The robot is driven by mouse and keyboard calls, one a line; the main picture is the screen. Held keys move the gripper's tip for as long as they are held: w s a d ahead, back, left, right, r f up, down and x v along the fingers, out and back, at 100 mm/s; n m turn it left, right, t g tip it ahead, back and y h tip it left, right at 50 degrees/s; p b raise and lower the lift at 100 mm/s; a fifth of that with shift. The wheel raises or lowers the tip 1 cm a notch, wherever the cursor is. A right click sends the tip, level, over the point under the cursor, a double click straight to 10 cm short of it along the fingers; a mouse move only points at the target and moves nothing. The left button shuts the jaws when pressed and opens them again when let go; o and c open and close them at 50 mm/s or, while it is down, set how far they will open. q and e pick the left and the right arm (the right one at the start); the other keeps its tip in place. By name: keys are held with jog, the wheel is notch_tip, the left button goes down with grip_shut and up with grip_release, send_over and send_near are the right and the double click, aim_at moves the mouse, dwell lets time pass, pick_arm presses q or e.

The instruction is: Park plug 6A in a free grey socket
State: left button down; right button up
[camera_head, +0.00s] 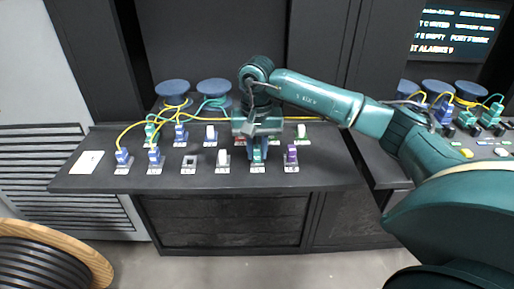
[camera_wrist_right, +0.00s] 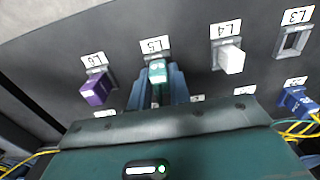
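My right gripper (camera_head: 257,158) points down over the front row of sockets on the dark bench. In the right wrist view its two blue-grey fingers (camera_wrist_right: 161,92) stand on either side of a teal plug (camera_wrist_right: 157,71) in socket L5. I cannot tell whether they press on it. A free grey socket (camera_head: 189,162) is in the front row, labelled L3 (camera_wrist_right: 292,41) in the wrist view. I cannot read 6A on any plug. My left gripper is not in view.
Next to L5 are a purple plug (camera_wrist_right: 96,92) in L6 and a white plug (camera_wrist_right: 231,59) in L4. Blue plugs (camera_head: 155,155) with yellow cables stand to the left. A white card (camera_head: 87,162) lies at left.

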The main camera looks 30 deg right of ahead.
jog(key=o, duration=0.5)
notch_tip(320, 180, up, 13)
jog(key=shift+r, duration=0.1)
dwell(0.4)
